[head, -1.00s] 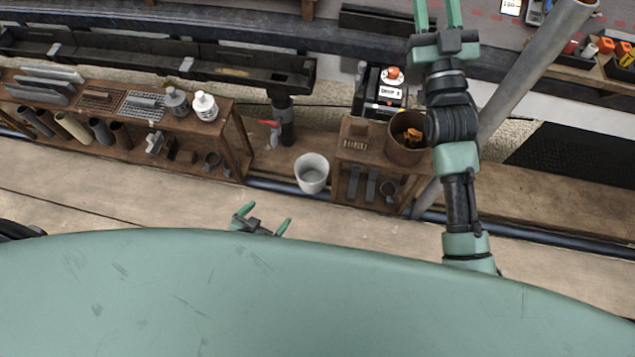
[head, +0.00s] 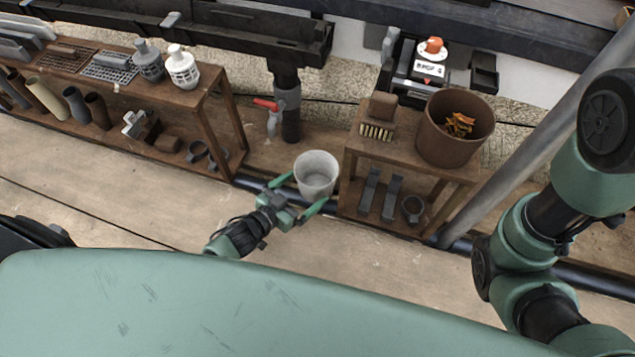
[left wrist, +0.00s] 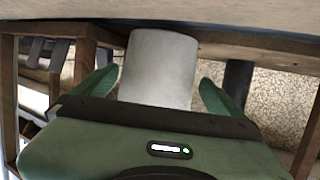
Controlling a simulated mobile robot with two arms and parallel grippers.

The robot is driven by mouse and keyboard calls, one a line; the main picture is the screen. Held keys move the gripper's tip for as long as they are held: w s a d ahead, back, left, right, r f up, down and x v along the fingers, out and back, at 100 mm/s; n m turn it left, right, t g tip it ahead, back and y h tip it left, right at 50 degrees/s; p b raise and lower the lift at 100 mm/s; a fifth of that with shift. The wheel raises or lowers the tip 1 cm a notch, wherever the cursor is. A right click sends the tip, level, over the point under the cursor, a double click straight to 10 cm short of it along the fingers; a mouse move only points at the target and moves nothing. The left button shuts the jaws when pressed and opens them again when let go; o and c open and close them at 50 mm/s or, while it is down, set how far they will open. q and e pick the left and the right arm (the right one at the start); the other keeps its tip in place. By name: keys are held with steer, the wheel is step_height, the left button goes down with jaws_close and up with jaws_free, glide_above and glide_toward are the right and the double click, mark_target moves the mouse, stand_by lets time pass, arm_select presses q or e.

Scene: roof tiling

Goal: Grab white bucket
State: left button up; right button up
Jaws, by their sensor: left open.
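The white bucket (head: 316,176) stands upright on the wooden ledge between two wooden shelf units, and it looks empty. My left gripper (head: 297,193) is open, with its green fingers on either side of the bucket's near wall. In the left wrist view the bucket (left wrist: 160,68) sits between the two spread fingers, with gaps on both sides, and the gripper body hides its lower part. My right arm shows at the right of the head view, but its gripper is out of view.
The right shelf (head: 410,155) carries a brown pot (head: 455,128) with orange scraps and a brush (head: 377,132). A red-handled tap (head: 270,112) is behind the bucket. The left shelf (head: 205,100) holds pipes and white fittings. A slanting grey pole (head: 540,130) rises at the right.

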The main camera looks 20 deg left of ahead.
mark_target(327, 173)
arm_select(q)
steer(key=shift+w+d+f, duration=0.2)
steer(key=shift+w+f, duration=0.15)
steer(key=shift+w, duration=0.1)
steer(key=b+x, duration=0.4)
steer(key=shift+f, duration=0.15)
steer(key=shift+w+d, duration=0.2)
steer(key=shift+w, duration=0.15)
steer(key=c, duration=1.1)
